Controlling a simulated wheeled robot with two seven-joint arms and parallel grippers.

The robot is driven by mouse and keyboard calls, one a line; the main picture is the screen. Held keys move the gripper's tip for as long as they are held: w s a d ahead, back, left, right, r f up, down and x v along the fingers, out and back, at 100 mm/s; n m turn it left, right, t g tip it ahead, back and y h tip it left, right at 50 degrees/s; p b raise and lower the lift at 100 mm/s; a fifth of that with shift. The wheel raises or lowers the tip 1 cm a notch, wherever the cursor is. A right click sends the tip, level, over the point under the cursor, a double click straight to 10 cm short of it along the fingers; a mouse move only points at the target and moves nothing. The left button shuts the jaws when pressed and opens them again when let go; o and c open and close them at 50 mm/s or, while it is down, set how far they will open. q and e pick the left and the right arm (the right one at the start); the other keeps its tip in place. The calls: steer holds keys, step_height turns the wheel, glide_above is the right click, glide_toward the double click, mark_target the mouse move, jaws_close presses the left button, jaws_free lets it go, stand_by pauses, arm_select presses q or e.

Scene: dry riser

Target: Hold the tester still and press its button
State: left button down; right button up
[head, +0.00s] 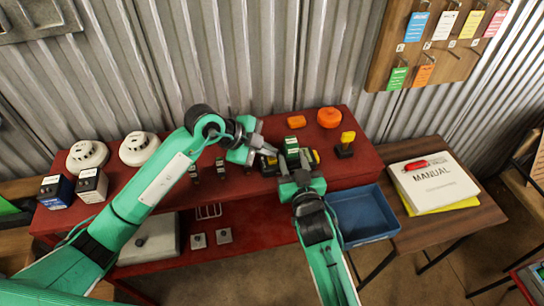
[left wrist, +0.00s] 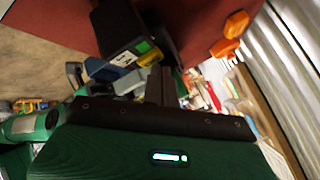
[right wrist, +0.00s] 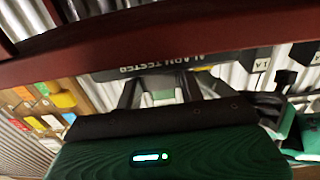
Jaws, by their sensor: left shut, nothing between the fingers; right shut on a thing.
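The alarm tester (head: 291,148) is a dark device with a green part on top, on the red bench (head: 352,172). Its lettered dark side (right wrist: 190,60) shows upside down in the right wrist view. My right gripper (head: 296,172) is shut on the tester from the front; its fingers (right wrist: 160,92) meet the tester's body. My left gripper (head: 270,153) is shut and empty, just left of the tester. In the left wrist view the closed fingertips (left wrist: 160,75) are close to a dark body with a green patch (left wrist: 143,47) and white label. I cannot tell whether they touch it.
White round detectors (head: 139,148), boxes (head: 92,185) and small dark units (head: 220,168) stand on the left. Orange pieces (head: 329,117) and a yellow-topped device (head: 346,143) stand on the right. A blue bin (head: 362,214) and a manual (head: 434,184) are further right.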

mark_target(268, 158)
arm_select(q)
steer(key=shift+f, duration=0.45)
steer(key=shift+r, duration=0.1)
stand_by(0.4)
steer(key=shift+r, duration=0.9)
steer(key=shift+r, duration=0.1)
steer(key=shift+r, duration=2.4)
arm_select(e)
steer(key=o, duration=1.2)
